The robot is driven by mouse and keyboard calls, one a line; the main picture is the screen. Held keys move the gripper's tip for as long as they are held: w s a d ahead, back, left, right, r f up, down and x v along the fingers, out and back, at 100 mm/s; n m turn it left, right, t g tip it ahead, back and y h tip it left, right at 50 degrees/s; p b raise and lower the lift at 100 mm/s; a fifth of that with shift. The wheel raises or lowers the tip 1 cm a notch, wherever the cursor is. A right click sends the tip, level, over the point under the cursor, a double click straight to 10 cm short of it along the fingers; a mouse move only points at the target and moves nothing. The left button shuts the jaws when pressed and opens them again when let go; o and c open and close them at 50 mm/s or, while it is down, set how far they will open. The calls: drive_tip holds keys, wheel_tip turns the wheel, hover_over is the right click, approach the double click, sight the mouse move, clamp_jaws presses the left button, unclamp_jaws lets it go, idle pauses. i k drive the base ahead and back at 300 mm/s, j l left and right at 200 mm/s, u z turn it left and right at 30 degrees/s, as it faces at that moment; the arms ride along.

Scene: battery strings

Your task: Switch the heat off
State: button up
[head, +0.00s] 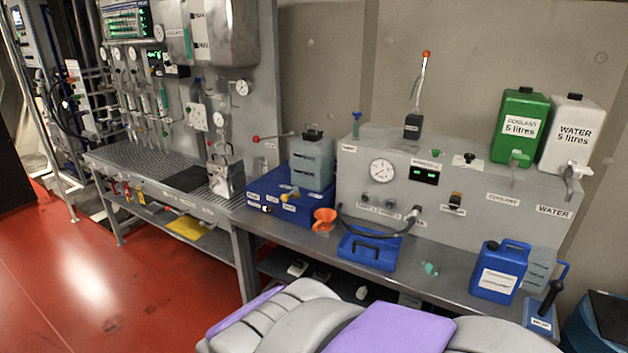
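A grey bench unit (350,170) stands on the right-hand bench, with a round gauge (382,170) and a dark display with green digits (424,174). A black knob (468,158) sits on its sloped top. A lever with an orange tip (426,55) stands up from a black base on top. I cannot read which control is for heat. My gripper is not in view.
A green coolant can (519,126) and a white water can (572,133) stand on the unit. A blue jug (499,271), a blue tray (368,250) and an orange funnel (324,220) are on the bench (440,256). Open red floor (110,270) lies to the left.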

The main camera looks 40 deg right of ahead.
sight(270, 209)
drive_tip(key=z, duration=1.3)
